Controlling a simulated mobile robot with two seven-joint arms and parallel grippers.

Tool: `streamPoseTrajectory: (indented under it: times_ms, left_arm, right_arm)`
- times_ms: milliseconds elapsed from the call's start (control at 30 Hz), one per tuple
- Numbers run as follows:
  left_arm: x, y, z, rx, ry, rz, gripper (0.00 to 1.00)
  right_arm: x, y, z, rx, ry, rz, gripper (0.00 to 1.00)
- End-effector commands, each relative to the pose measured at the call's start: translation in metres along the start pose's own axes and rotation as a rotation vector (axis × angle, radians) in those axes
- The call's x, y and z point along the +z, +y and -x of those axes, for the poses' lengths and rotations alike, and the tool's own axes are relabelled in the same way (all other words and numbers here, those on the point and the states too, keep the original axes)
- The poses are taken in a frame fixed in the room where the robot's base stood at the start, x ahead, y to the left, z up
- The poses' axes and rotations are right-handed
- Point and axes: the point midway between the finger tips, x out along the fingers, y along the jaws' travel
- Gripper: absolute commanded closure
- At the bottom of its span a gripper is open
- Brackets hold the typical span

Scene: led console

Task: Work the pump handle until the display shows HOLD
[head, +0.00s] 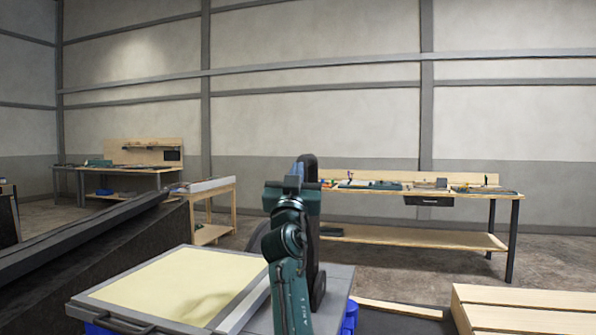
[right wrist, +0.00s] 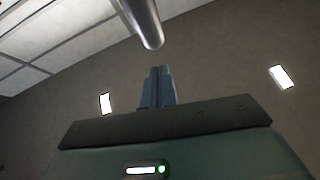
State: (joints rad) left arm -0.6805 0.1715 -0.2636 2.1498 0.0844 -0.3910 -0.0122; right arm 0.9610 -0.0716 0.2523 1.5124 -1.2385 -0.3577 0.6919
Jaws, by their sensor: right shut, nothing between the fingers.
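My right gripper (head: 298,168) shows in the middle of the head view, at the top of my teal arm and pointing away and up. In the right wrist view its two blue-grey fingers (right wrist: 160,72) are shut together with nothing between them. A smooth grey rod with a rounded end (right wrist: 147,25), which may be the pump handle, hangs into that view from the top. Its end shows just above the fingertips, with a gap in the picture. I cannot pick out the display or the word on it in either view. My left gripper is not in view.
A flat case with a cream top (head: 150,285) lies at the front left of my arm. A pale wooden box (head: 530,308) stands at the front right. A workbench (head: 420,238) stands behind, with more benches at the left.

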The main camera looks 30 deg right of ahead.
Motion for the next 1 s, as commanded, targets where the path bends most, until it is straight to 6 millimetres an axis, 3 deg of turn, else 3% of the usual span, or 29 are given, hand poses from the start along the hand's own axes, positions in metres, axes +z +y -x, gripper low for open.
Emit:
streamPoseTrajectory:
  times_ms: [233,733,1000]
  left_arm:
    - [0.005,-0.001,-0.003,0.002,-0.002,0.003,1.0]
    - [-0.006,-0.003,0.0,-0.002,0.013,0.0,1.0]
    - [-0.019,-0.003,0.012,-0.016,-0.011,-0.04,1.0]
  right_arm:
    - [0.015,0.0,-0.014,0.0,0.001,0.0,1.0]
    - [0.015,0.001,-0.019,0.001,-0.007,-0.003,1.0]
    - [0.019,0.007,-0.056,0.016,-0.109,-0.017,1.0]
